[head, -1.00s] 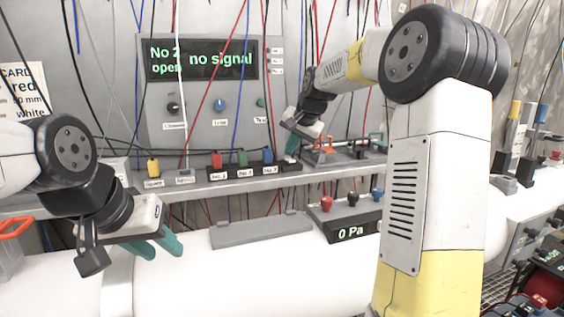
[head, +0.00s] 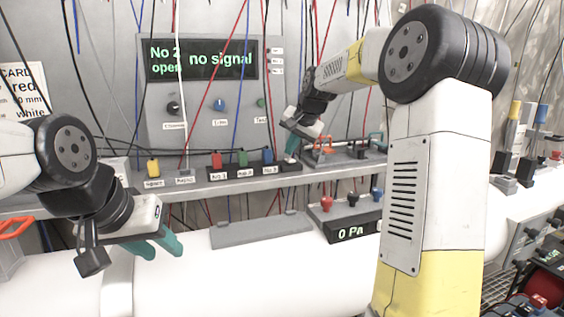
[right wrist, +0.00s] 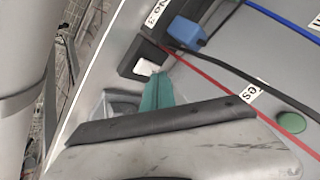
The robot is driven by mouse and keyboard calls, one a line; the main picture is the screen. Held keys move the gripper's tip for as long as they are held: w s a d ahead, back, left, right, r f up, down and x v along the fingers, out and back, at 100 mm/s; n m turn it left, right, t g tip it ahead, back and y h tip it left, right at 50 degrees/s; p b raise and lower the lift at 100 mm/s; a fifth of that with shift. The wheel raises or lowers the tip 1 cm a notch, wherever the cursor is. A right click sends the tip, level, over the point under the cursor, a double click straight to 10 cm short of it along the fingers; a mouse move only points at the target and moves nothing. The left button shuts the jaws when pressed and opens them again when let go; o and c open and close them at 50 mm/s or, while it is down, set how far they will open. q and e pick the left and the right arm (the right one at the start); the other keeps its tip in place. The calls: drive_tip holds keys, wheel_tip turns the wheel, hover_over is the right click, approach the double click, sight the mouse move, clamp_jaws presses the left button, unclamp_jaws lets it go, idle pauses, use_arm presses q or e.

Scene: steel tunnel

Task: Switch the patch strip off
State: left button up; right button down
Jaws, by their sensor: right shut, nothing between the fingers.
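The patch strip (head: 232,174) is a black bar on the grey shelf, with red (head: 216,160), green (head: 242,157) and blue (head: 267,155) plugs in it. Its right end, past the blue plug, carries a small pale rocker switch (right wrist: 147,67), seen in the right wrist view. My right gripper (head: 291,146) is shut and empty, its teal fingertips just above that end. In the right wrist view the fingertips (right wrist: 158,92) are close beside the switch; I cannot tell whether they touch it. My left gripper (head: 158,247) is open and empty, low at the left, away from the strip.
A panel display (head: 202,60) reads "No 2 open" and "no signal". Cables hang in front of it. Yellow (head: 153,167) and white plugs stand left of the strip; orange (head: 323,143) and teal handles stand right. A "0 Pa" box (head: 348,220) sits below the shelf.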

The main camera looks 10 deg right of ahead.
drive_tip(key=shift+f, duration=0.15)
idle(0.7)
drive_tip(key=shift+s+f, duration=0.1)
drive_tip(key=shift+f, duration=0.15)
drive_tip(key=shift+s+f, duration=0.15)
drive_tip(key=shift+f, duration=0.35)
idle(0.6)
drive_tip(key=shift+r, duration=0.1)
